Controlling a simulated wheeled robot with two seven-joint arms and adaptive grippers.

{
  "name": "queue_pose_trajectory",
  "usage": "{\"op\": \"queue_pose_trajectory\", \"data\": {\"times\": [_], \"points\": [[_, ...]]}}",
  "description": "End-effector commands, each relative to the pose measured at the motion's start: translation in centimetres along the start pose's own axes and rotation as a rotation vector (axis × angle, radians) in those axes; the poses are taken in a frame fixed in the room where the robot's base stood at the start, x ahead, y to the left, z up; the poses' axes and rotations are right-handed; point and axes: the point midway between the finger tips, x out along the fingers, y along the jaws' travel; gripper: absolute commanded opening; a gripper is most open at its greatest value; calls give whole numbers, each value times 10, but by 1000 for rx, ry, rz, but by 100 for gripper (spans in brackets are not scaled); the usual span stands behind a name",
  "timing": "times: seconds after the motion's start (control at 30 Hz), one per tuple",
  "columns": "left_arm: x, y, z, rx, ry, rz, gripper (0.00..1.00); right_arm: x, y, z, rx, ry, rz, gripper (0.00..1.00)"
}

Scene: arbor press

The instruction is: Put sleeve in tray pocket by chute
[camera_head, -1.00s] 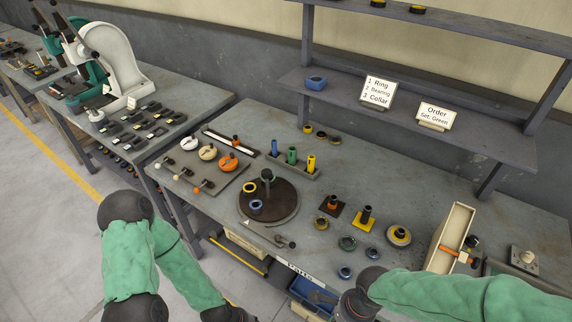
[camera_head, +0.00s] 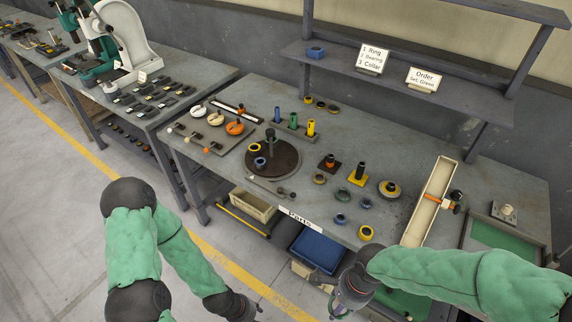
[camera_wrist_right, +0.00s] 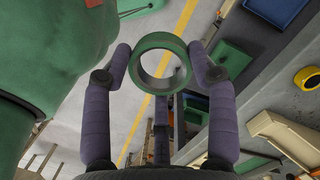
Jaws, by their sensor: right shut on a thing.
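My right gripper (camera_head: 340,302) hangs in front of the table's front edge in the head view. In the right wrist view it (camera_wrist_right: 165,75) is shut on a green ring-shaped sleeve (camera_wrist_right: 147,42), held between the fingertips with its open bore towards the camera. The cream chute (camera_head: 423,210) with an orange clamp stands on the table's right part. A green-floored tray (camera_head: 493,236) lies right of the chute, partly hidden by my right arm; its pockets cannot be made out.
Several rings and stepped posts, including a yellow ring (camera_head: 366,232), stand on the table left of the chute. A round dark turntable (camera_head: 285,163) is further left. A blue bin (camera_head: 318,250) sits below the front edge. A grey knobbed block (camera_head: 507,212) stands behind the tray.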

Motion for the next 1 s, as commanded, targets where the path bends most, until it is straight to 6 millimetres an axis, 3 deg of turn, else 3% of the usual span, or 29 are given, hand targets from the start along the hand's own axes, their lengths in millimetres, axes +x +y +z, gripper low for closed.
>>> {"op": "queue_pose_trajectory", "data": {"times": [0.37, 0.8, 1.0], "points": [[22, -8, 0, 0, -1, 0, 40, 18, -42, -26, -277, 17, 35, 15], [66, -24, -2, 0, -1, 0, 40, 69, -131, -85, -906, 14, 131, 15], [78, -28, -2, 0, -1, 0, 40, 89, -156, -104, -1120, -3, 167, 15]]}}
